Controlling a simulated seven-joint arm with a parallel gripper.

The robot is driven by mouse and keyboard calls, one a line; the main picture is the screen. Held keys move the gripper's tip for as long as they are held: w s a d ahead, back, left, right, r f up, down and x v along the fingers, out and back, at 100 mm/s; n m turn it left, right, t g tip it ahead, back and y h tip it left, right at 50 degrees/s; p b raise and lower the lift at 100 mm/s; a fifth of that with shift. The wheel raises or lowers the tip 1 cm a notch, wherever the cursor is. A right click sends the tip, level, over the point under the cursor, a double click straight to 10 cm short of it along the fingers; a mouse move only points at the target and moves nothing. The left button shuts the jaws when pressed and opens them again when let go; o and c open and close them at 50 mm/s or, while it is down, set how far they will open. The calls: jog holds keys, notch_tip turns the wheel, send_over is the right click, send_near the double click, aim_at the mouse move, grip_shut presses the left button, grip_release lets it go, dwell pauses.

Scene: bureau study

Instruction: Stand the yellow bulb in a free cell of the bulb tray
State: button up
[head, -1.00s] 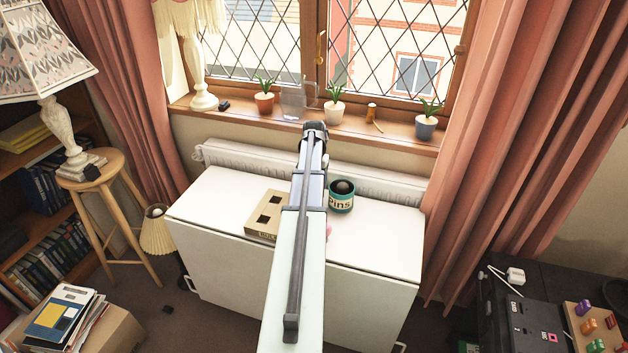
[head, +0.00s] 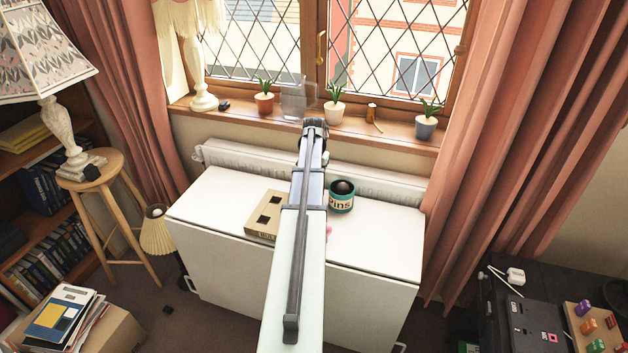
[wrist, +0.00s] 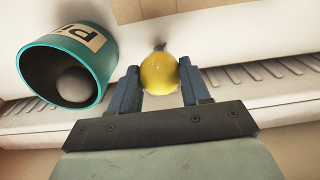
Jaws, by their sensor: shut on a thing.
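The yellow bulb (wrist: 159,74) shows in the wrist view between the two fingers of my gripper (wrist: 160,88), which is shut on it. In the head view my arm hides the bulb, and my gripper (head: 314,130) is over the back of the white cabinet. The bulb tray (head: 262,226) is a tan box with dark square cells on the cabinet top. It lies left of my arm, which covers its right part. Two cells that show look empty. A tan edge, likely the tray's, shows at the top of the wrist view.
A teal pins tin (head: 341,203) with a dark round thing in its mouth stands right of my arm; it also shows in the wrist view (wrist: 99,44). A small pink thing (head: 329,230) peeks out beside my arm. The radiator (head: 380,187) and potted plants are behind. The cabinet's right side is clear.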

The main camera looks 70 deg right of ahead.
jog(key=shift+r, duration=4.4)
jog(key=a+n, duration=0.2)
jog(key=a, duration=0.8)
jog(key=shift+w+f, duration=0.25)
jog(key=shift+f, duration=1.15)
jog(key=shift+w+f, duration=0.2)
jog(key=shift+f, duration=1.2)
jog(key=shift+d+f, duration=0.1)
jog(key=shift+f, duration=1.75)
jog(key=o, duration=0.9)
